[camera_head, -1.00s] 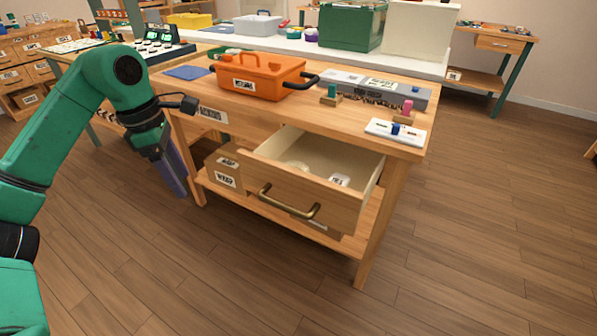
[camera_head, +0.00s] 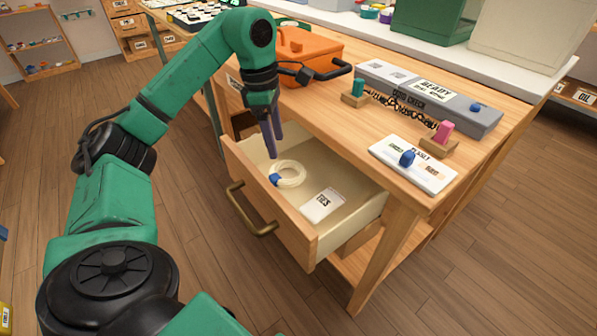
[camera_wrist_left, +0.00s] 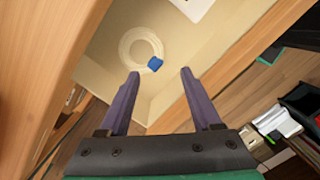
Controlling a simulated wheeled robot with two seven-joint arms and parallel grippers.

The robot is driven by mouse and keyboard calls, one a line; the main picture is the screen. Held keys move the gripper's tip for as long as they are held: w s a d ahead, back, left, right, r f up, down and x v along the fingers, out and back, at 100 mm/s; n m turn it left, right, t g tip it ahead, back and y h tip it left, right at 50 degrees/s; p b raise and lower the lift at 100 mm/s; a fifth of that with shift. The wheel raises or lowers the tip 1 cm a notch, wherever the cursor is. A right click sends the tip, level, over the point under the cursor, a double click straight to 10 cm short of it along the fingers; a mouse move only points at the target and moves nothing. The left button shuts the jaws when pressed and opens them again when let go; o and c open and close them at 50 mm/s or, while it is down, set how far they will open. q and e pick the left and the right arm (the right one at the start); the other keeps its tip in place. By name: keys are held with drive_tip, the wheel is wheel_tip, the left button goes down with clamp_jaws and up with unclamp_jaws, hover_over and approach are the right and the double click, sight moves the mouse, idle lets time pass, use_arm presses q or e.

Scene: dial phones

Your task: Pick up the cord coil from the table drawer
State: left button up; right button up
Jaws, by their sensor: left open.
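The cord coil (camera_head: 290,174) is a cream ring with a blue tie, lying flat in the open table drawer (camera_head: 349,227). A white labelled card (camera_head: 322,205) lies beside it in the drawer. My left gripper (camera_head: 273,149) points down over the back-left part of the drawer, close to the coil. In the left wrist view the coil (camera_wrist_left: 135,42) lies just beyond my two purple fingers (camera_wrist_left: 157,76), which are apart with nothing between them. The blue tie is near the fingertips. My right gripper is not in view.
The drawer's wooden front with its brass handle (camera_head: 250,212) faces the open floor. On the tabletop stand an orange toolbox (camera_head: 315,52), a long grey box (camera_head: 434,95), a white panel with a blue knob (camera_head: 412,164) and small pegs on wooden blocks.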

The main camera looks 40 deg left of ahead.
use_arm(q)
drive_tip(key=b, duration=0.2)
hover_over(285, 180)
drive_tip(key=f, duration=0.7)
drive_tip(key=shift+s+a+f, duration=0.2)
drive_tip(key=shift+s+a, duration=0.1)
drive_tip(key=f, duration=0.3)
drive_tip(key=f+b, duration=0.1)
drive_tip(key=shift+w+d+f, duration=0.2)
drive_tip(key=shift+w+f, duration=0.05)
drive_tip(key=shift+f, duration=0.1)
drive_tip(key=shift+r, duration=0.1)
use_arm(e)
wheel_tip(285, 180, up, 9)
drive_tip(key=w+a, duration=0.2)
use_arm(q)
clamp_jaws()
